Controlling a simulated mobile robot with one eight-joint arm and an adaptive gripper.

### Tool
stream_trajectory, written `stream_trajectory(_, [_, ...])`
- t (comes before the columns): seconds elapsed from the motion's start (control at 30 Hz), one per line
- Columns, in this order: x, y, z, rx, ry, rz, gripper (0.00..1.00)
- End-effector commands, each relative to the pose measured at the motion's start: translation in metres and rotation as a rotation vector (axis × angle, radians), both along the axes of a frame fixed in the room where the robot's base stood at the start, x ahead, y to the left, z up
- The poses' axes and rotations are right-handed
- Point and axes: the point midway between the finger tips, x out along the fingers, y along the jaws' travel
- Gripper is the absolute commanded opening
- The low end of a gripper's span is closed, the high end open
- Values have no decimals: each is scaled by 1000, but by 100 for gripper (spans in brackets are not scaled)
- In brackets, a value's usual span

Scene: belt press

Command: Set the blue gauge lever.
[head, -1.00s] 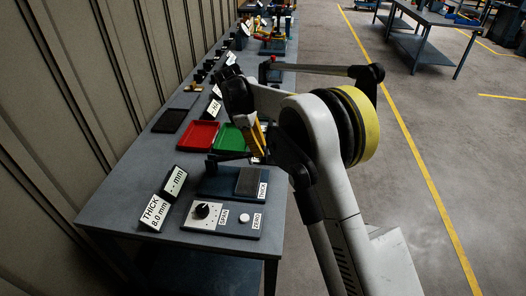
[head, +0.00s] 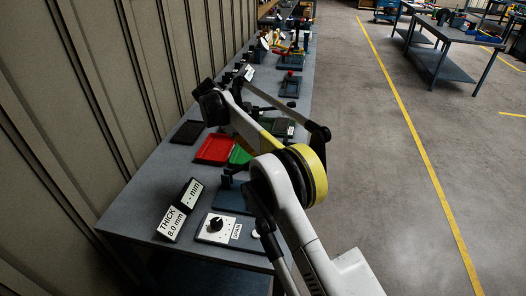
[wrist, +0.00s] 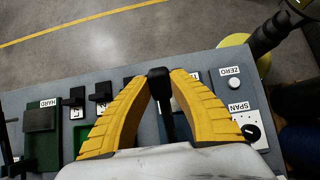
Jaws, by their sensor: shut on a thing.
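My gripper (wrist: 163,74) has its two yellow fingers closed in on a black lever handle (wrist: 160,88) in the wrist view. The handle stands between the fingertips, and its lower shaft runs down between the fingers. The handle itself looks black, not blue. In the head view the blue gauge base (head: 228,196) shows partly behind my arm. There, my arm hides the lever, and I cannot make out my fingertips.
A red tray (head: 214,149) and a green tray (head: 239,156) lie beyond. The floor right of the bench is clear.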

Motion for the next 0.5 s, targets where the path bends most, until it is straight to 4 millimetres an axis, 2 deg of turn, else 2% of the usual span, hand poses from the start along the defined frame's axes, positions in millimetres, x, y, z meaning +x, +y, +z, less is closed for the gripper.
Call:
stream_trajectory(0.17, [0,0,0,1,0,1,0])
stream_trajectory(0.2, [0,0,0,1,0,1,37])
stream_trajectory(0.23, [0,0,0,1,0,1,46])
stream_trajectory(0.27, [0,0,0,1,0,1,49])
stream_trajectory(0.5, [0,0,0,1,0,0,49])
